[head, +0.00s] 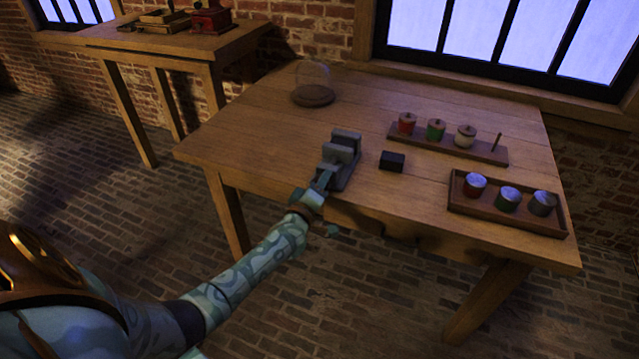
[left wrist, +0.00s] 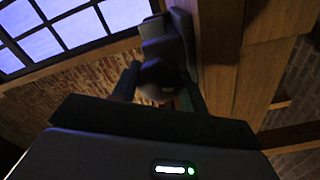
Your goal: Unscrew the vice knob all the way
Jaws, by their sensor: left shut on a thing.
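The grey vice (head: 343,152) stands at the front edge of the wooden table. My left gripper (head: 324,181) reaches its near end, where the knob is; the knob is hidden by the gripper in the head view. In the left wrist view the dark round knob (left wrist: 158,80) sits between the two fingers of my left gripper (left wrist: 157,91), which is shut on it. The grey vice body (left wrist: 168,35) shows behind the knob. How far the knob is screwed in cannot be told. My right gripper is not in view.
A black block (head: 392,161) lies right of the vice. A rack (head: 485,155) with several coloured jars and a peg stands behind it. A tray (head: 480,213) with three lidded jars is at the right. A glass dome (head: 313,82) stands at the back left.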

